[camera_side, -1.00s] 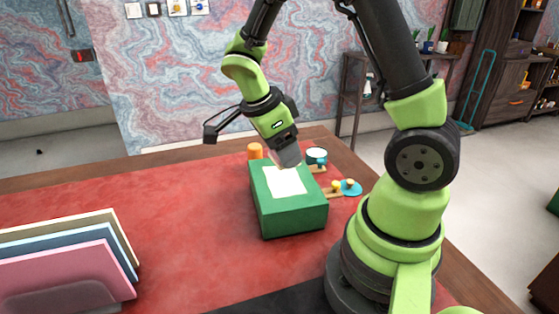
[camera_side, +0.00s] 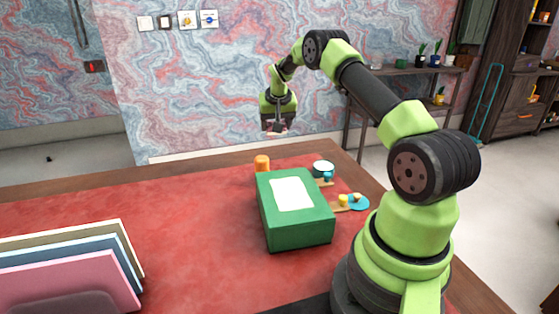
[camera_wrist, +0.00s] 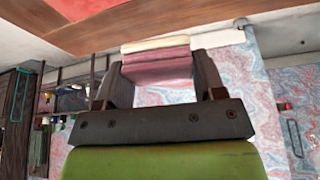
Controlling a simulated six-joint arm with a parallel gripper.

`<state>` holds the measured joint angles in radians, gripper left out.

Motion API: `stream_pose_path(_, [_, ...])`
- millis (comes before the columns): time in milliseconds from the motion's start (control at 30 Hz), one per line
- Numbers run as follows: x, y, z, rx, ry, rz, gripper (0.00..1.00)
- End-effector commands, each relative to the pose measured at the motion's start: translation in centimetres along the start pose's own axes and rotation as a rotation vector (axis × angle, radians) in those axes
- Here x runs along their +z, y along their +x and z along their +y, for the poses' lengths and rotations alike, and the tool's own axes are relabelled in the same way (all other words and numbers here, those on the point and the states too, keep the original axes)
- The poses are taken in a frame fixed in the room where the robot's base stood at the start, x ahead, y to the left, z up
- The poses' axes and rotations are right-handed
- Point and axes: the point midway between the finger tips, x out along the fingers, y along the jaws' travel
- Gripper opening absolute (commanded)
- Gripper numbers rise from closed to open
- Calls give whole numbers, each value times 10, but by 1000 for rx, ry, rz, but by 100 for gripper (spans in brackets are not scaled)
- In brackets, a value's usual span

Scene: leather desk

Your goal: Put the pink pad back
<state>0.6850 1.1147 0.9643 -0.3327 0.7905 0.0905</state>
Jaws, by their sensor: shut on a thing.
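My gripper (camera_side: 275,128) is raised in the air beyond the far edge of the desk, pointing down. In the wrist view my gripper (camera_wrist: 160,84) is shut on the pink pad (camera_wrist: 157,68), a dusky pink block with a cream strip along one side. In the side view the pad shows only as a small pale pinkish patch at the fingertips. A green box (camera_side: 298,232) with a white rectangle (camera_side: 292,194) on top sits on the red desk surface, apart from and nearer than my gripper.
An orange cylinder (camera_side: 262,163) and a white-topped cup (camera_side: 322,168) stand behind the box. A blue disc (camera_side: 357,202) with small yellow pieces lies to its right. Upright pink, blue and cream panels (camera_side: 75,280) stand at the front left. The left-middle desk is clear.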

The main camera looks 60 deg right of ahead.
Motion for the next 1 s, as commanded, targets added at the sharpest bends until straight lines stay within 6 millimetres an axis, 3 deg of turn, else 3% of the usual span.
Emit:
stream_pose_path(267, [-12,13,15,-39,-97,-3,41])
stream_pose_path(500, [4,52,16,-40,-105,-4,41])
stream_pose_path(867, [22,94,16,-39,-103,-2,41])
stream_pose_path(1000, [24,101,16,-39,-103,0,41])
